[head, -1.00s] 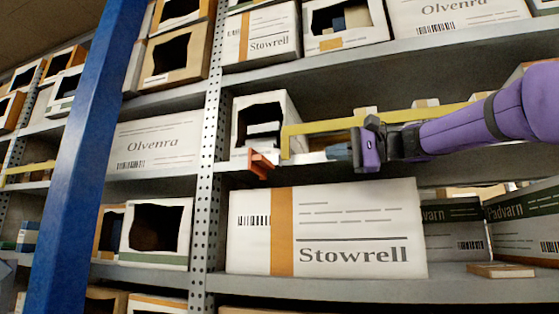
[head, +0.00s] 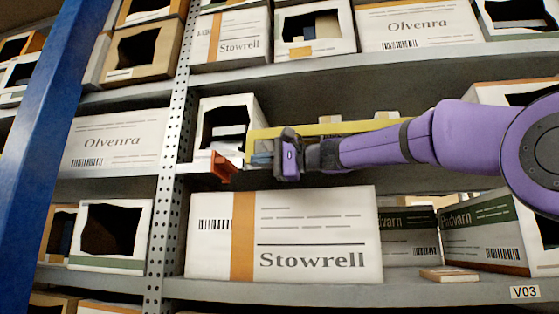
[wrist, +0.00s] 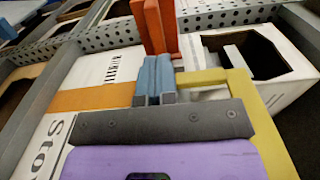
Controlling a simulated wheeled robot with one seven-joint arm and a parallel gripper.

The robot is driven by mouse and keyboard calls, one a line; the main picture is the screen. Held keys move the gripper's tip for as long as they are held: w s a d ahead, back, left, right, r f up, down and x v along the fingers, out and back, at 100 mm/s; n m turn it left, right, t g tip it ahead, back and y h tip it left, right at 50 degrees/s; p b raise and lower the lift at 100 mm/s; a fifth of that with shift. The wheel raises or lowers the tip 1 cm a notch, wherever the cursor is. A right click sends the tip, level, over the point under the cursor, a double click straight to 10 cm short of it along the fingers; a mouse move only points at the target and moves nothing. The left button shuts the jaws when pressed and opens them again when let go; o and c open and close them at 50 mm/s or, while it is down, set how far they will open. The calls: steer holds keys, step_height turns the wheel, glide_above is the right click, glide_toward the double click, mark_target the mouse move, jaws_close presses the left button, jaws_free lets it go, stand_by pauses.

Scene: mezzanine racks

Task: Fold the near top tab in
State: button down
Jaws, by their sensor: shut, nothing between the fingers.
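An orange-red piece (head: 223,166) sticks out at the shelf edge beside the perforated post, under an open white box (head: 230,117). It looks like the tab, but I cannot be sure. In the wrist view it shows as two upright orange bars (wrist: 154,25). A yellow L-shaped bar (head: 340,128) runs along the shelf behind my arm. My gripper (head: 262,157) is just right of the orange piece, its blue-grey fingers pointing at it. In the wrist view the fingers (wrist: 155,72) are together and empty; I cannot tell whether they touch the orange piece.
A large Stowrell box (head: 285,235) stands on the shelf below my gripper. The perforated post (head: 172,160) and a blue upright (head: 65,130) stand to the left. Green-banded Padvarn boxes (head: 480,235) and a small brown box (head: 449,275) are at lower right.

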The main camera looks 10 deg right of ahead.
mark_target(231, 163)
steer(key=shift+x, duration=2.4)
steer(key=shift+a, duration=0.1)
